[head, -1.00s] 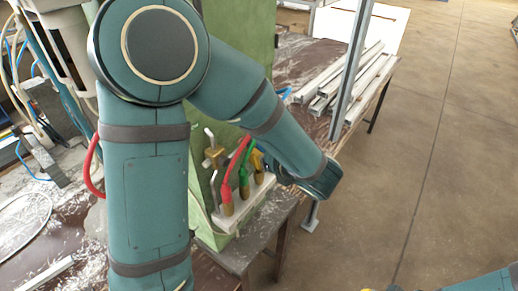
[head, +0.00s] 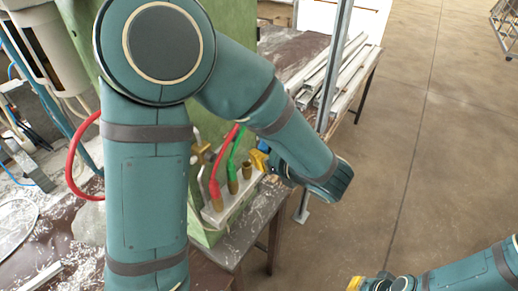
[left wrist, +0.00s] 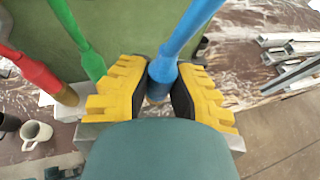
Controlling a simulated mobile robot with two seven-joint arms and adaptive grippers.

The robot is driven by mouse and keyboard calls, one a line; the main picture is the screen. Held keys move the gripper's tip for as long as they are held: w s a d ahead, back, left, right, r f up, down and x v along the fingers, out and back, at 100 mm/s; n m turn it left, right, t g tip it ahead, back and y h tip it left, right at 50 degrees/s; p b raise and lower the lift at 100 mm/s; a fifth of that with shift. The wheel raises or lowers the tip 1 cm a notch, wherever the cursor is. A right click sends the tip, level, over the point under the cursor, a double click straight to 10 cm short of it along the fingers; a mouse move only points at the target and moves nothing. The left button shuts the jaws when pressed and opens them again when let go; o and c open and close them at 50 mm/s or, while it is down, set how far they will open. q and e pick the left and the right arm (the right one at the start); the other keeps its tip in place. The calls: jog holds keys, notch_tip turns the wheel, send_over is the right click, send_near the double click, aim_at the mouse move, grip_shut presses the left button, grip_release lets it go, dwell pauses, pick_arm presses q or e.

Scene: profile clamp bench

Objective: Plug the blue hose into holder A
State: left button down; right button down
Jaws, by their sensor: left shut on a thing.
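My left gripper (head: 261,161) is shut on the blue hose (left wrist: 185,35); the left wrist view shows its blue end between the yellow fingers (left wrist: 160,88). In the head view the hose is mostly hidden by my arm. An empty brass holder (head: 247,171) stands on the pale rail (head: 236,208), just left of the gripper, with the fingers apart from it. No letter is readable, so I cannot tell which holder is A. My right gripper (head: 368,284) is at the bottom edge, partly cut off; its fingers are unclear.
The red hose (head: 221,160) and green hose (head: 234,150) end in brass holders left of the empty one. A green panel (head: 235,45) stands behind. A grey post (head: 335,80) and pale profiles (head: 318,80) are to the right. Open floor lies beyond.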

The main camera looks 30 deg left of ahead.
pick_arm(q)
jog(key=shift+s+d, duration=0.15)
jog(key=shift+d, duration=1.35)
jog(key=w+d, duration=0.1)
jog(key=w, duration=1.2)
jog(key=shift+w+f, duration=0.25)
jog(key=shift+f, duration=0.1)
dwell(0.5)
jog(key=shift+a, duration=0.1)
